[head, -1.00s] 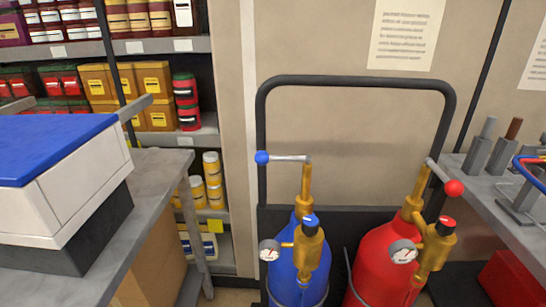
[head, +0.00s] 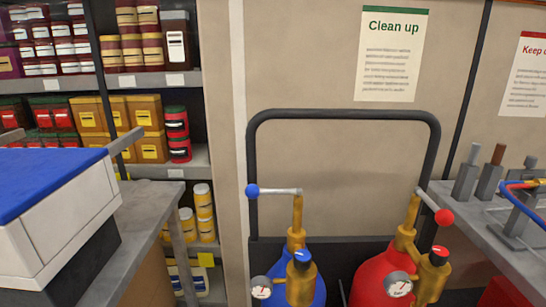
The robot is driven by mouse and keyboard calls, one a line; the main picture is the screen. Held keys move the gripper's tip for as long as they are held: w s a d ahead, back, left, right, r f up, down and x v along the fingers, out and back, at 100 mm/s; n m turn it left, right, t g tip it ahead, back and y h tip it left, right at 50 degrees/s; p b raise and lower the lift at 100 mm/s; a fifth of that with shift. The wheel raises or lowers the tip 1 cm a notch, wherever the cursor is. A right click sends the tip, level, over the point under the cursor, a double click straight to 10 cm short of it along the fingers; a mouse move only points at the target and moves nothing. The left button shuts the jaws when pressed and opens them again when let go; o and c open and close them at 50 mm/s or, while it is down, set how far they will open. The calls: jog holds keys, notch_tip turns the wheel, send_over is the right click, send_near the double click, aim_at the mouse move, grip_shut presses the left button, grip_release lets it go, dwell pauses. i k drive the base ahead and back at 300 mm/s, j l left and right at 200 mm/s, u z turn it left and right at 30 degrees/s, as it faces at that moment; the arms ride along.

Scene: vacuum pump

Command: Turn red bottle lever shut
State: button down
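The red bottle (head: 372,281) stands on the right of a dark trolley, with a brass valve (head: 406,234) and a round gauge (head: 398,284). Its lever (head: 428,200) is a grey bar with a red ball (head: 444,217) at its end, pointing right and down in the picture. The blue bottle (head: 314,289) stands to its left, with a lever (head: 276,191) pointing left to a blue ball (head: 252,191). The lower parts of both bottles are out of frame. My gripper is not in view.
The trolley's black frame (head: 345,115) arches behind the bottles. A grey bench with tools (head: 484,211) is close on the right. A grey table (head: 150,203) with a blue-lidded white box (head: 68,203) is on the left, before stocked shelves (head: 150,82).

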aim_at(445, 217)
jog(key=j+z, duration=0.35)
jog(key=j, duration=0.15)
jog(key=k+j+z, duration=0.1)
jog(key=j+z, duration=0.2)
jog(key=j, duration=0.15)
